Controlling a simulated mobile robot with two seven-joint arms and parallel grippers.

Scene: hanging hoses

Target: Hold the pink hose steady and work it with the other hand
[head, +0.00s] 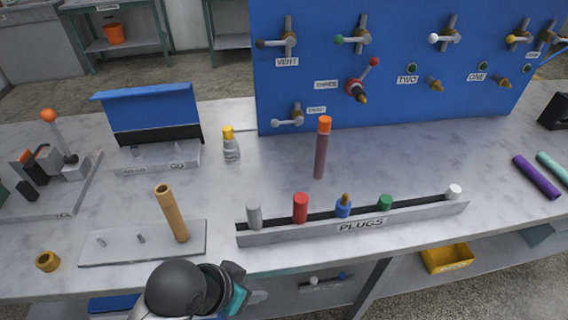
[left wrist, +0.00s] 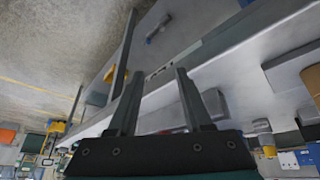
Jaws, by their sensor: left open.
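A dull pink tube (head: 320,157) with an orange top stands upright on the grey table, behind the plug rack. It is the only pink, hose-like thing I see, and I cannot tell for sure that it is the pink hose. My left gripper (left wrist: 155,95) is open, with nothing between its fingers in the left wrist view. In the head view my left arm is at the bottom edge, low in front of the table and well short of the pink tube. My right gripper is in neither view.
The plug rack (head: 352,235) holds several coloured plugs. A tan tube (head: 171,213) leans on a plate at the left. A blue valve panel (head: 300,75) rises behind. Purple (head: 537,177) and teal tubes lie at the right. The table right of the pink tube is clear.

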